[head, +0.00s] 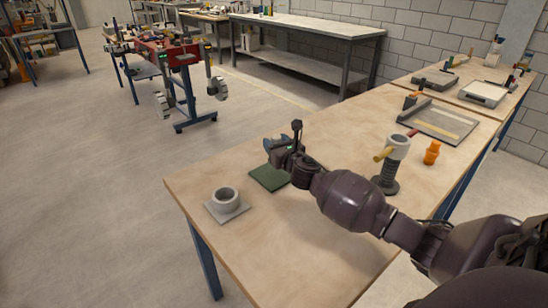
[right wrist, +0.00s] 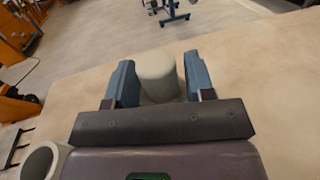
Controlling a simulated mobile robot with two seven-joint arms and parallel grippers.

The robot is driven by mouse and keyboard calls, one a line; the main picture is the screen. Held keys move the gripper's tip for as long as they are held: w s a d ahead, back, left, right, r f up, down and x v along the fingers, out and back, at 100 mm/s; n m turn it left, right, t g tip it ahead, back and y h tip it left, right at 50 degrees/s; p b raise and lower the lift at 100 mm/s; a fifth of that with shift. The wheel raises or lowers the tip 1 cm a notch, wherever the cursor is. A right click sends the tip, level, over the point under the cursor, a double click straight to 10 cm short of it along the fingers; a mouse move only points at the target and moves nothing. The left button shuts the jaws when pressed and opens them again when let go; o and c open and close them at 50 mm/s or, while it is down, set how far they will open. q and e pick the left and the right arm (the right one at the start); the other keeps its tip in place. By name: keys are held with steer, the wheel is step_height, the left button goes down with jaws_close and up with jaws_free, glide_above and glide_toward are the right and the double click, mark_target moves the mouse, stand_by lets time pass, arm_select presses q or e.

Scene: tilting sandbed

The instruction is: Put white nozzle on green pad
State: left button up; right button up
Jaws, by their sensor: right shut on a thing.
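My right gripper (head: 284,143) is over the green pad (head: 268,178), which lies flat on the wooden table and is partly covered by my gripper and arm. In the right wrist view, the two blue-grey fingers of my right gripper (right wrist: 160,82) are shut on the white nozzle (right wrist: 158,70), a pale rounded piece between them. The nozzle is hidden behind my gripper in the head view, and its height above the pad cannot be told. My left gripper is not in view.
A pale ring on a square plate (head: 225,198) stands left of the pad; it also shows in the right wrist view (right wrist: 40,162). A white-topped stand with a yellow peg (head: 396,150) and an orange piece (head: 432,153) are right. A shallow tray (head: 438,122) lies farther back.

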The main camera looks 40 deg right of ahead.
step_height(320, 180, down, 5)
steer(key=shift+r+b, duration=0.15)
steer(key=shift+b, duration=0.8)
steer(key=shift+r, duration=0.25)
steer(key=shift+f, duration=0.25)
steer(key=o, duration=0.9)
steer(key=shift+r, duration=0.1)
steer(key=shift+s+r, duration=0.15)
steer(key=shift+r, duration=0.05)
steer(key=s, duration=0.3)
steer(key=s+a+p, duration=0.1)
steer(key=s, duration=0.3)
steer(key=s+p, duration=0.1)
steer(key=s, duration=0.3)
steer(key=shift+s+a, duration=0.2)
steer(key=shift+a, duration=0.15)
steer(key=shift+s, duration=0.15)
